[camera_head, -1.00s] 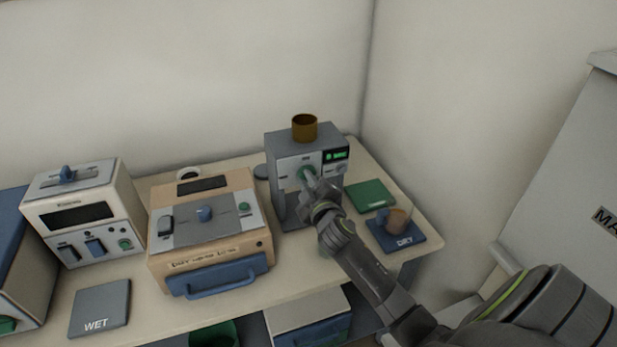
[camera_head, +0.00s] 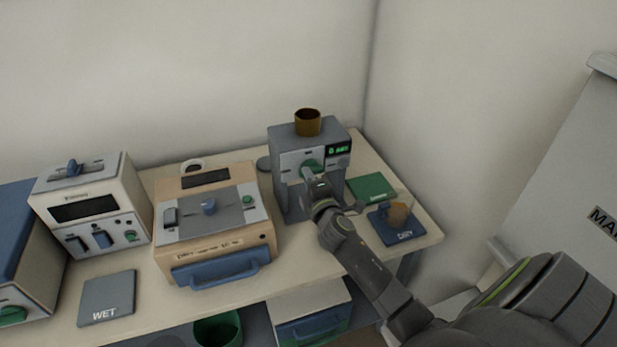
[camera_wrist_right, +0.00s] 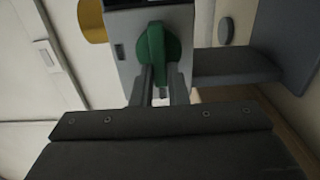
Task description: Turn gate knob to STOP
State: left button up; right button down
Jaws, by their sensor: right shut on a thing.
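The green gate knob (camera_head: 310,166) is on the front panel of the grey machine (camera_head: 285,141) with a brown cup on top. My right gripper (camera_head: 312,178) reaches up to it from the front. In the right wrist view the green knob (camera_wrist_right: 157,46) shows close up, and my right gripper (camera_wrist_right: 158,75) is shut on its lower end with a finger on each side. The knob's handle stands near upright in that view. The STOP mark cannot be read in either view. My left gripper is not in view.
A beige furnace (camera_head: 205,250) with a blue handle stands to the left. A grey WET mat (camera_head: 106,297) lies front left.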

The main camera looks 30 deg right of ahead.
jog(key=shift+f, duration=0.1)
dwell(0.3)
jog(key=c, duration=1.4)
grip_release()
jog(key=shift+c, duration=0.2)
jog(key=b+v, duration=0.1)
jog(key=v, duration=1.6)
jog(key=shift+s+a, duration=0.15)
jog(key=shift+s, duration=0.05)
